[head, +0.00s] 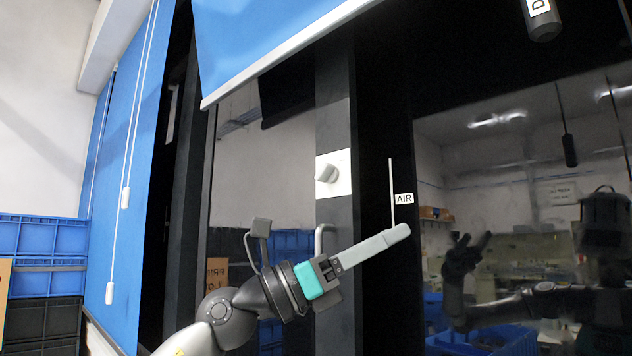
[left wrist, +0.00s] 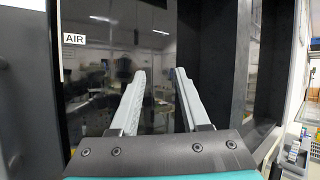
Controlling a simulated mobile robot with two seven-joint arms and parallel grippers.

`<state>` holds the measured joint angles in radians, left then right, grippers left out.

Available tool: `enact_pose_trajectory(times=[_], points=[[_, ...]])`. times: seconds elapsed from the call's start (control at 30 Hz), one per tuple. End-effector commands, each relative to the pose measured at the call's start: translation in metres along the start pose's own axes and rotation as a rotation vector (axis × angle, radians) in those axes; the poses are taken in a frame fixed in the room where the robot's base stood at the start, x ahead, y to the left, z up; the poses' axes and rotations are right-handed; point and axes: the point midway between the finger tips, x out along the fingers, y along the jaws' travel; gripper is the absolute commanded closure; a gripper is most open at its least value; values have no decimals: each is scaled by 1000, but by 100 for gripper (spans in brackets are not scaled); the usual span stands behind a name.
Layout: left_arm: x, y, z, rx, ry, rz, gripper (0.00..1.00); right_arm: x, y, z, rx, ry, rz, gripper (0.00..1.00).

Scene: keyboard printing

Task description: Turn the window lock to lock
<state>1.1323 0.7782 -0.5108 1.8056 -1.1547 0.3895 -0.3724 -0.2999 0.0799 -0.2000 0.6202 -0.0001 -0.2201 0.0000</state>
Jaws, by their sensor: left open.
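The window lock (head: 326,173) is a small pale knob on a white square plate, fixed to the dark window frame in the middle of the head view. A grey bent handle (head: 322,238) stands on the same frame below it. My left gripper (head: 404,232) is below and to the right of the lock, apart from it, its fingers pointing right and slightly up. In the left wrist view my left gripper (left wrist: 159,74) shows two grey fingers spread with nothing between them. The lock is not visible in that view. My right gripper is not directly in view.
A label reading AIR (head: 404,198) and a thin pale rod (head: 391,190) are close above my left fingertips. A reflective dark glass pane (head: 520,200) fills the right side. A blue blind (head: 265,35) hangs above; blue crates (head: 40,237) stand at the left.

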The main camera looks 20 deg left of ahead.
Motion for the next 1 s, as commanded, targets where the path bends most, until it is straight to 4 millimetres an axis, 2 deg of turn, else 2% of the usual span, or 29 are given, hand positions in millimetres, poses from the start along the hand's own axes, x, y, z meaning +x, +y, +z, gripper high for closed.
enact_pose_trajectory(times=[0.03, 0.17, 0.27, 0.4, 0.6, 0.7, 0.8, 1.0], points=[[0, -2, 16, 112, 50, 3, 54, -1, 0, 0, 0, 0, 0, 50], [-6, -1, 46, 374, 192, 38, 54, -2, 0, 0, 0, 0, 0, 50], [-19, 6, 73, 558, 300, 97, 54, -3, 0, 0, 0, 0, 0, 50], [-49, 18, 119, 773, 440, 220, 54, -5, 0, 0, 0, 0, 0, 50], [-96, 30, 173, 941, 581, 393, 54, -6, 0, -1, 0, 0, 0, 50], [-110, 32, 187, 973, 616, 442, 54, -6, 0, -1, 0, 0, 0, 50], [-114, 34, 192, 984, 631, 461, 54, -7, 0, -1, 0, 0, 0, 50], [-97, 48, 186, 982, 635, 460, 54, -13, 0, -1, 0, 0, 0, 50]])
